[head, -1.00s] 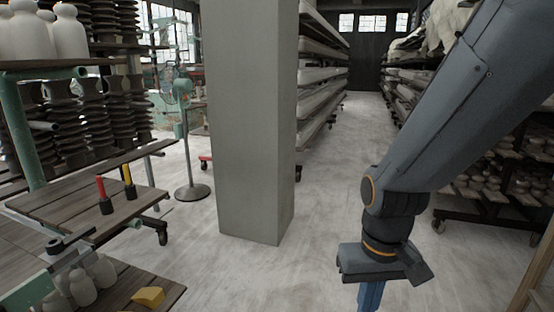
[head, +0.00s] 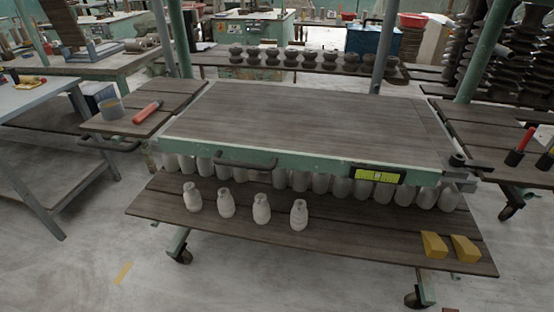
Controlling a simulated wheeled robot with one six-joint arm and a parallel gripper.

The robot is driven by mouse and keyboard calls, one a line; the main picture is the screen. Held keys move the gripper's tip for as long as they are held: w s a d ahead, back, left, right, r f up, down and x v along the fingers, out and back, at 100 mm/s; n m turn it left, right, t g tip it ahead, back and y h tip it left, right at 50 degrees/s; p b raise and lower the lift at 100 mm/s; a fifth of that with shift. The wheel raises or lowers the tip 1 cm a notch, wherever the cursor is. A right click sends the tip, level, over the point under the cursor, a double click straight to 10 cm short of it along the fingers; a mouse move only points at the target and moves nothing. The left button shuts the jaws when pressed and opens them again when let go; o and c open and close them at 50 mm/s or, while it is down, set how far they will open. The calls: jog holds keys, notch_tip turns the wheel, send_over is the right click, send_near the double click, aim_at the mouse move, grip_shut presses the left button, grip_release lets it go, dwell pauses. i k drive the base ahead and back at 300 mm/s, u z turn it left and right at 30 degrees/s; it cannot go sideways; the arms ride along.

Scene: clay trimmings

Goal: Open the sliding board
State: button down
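The board (head: 310,118) appears to be the wide wooden top of the green-framed wheeled rack, in the middle of the head view. Its front edge is pale green and carries a dark bar handle (head: 245,163) left of centre. A yellow-green piece like a spirit level (head: 376,175) sits at the front edge, right of centre. A dark clamp-like fitting (head: 458,162) is at the board's front right corner. The board lies flat with nothing on top. I cannot tell how far it is slid. My gripper and arm are not in view.
Pale bottles (head: 262,208) and two yellow wedges (head: 435,244) stand on the lower shelf (head: 340,243). A grey table (head: 40,97) stands left. The floor in front (head: 80,275) is mostly clear.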

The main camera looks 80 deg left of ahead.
aim_at(387, 140)
jog(key=u, duration=4.1)
jog(key=k, duration=0.8)
jog(key=z, duration=1.2)
jog(key=i, duration=0.9)
